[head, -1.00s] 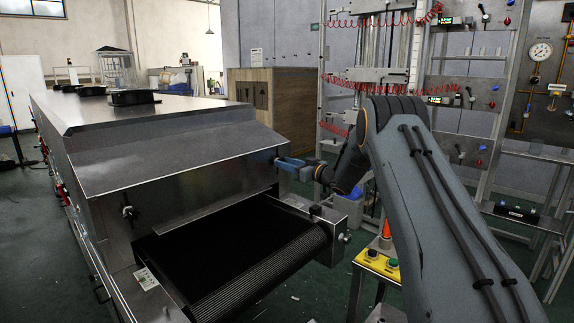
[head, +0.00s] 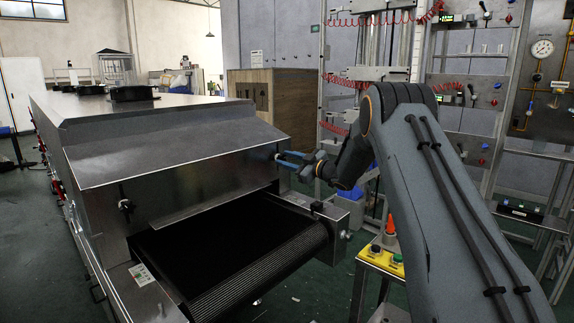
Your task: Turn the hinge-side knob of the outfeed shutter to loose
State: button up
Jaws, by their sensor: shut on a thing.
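The outfeed shutter (head: 205,180) is a metal panel above the black belt at the dryer's near end. A dark knob (head: 127,206) stands out at the shutter's left side, with nothing near it. My gripper (head: 284,159), with blue fingers, is at the shutter's right end, reaching in from the right. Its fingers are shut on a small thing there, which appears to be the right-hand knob. The fingers hide that knob, so I cannot see its setting.
The belt (head: 235,245) runs out below the shutter between metal side rails. Racks with red coiled hoses (head: 372,80) stand behind my arm. The floor at the front left is open.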

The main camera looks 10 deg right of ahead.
jog(key=n+b, duration=0.2)
jog(key=n, duration=0.1)
jog(key=n+b, duration=0.1)
jog(key=shift+f+n, duration=0.25)
jog(key=shift+n, duration=0.05)
jog(key=n+b, duration=1.4)
jog(key=n, duration=0.1)
jog(key=shift+f, duration=0.2)
jog(key=shift+r+b, duration=0.1)
jog(key=shift+b, duration=0.3)
jog(key=o, duration=1)
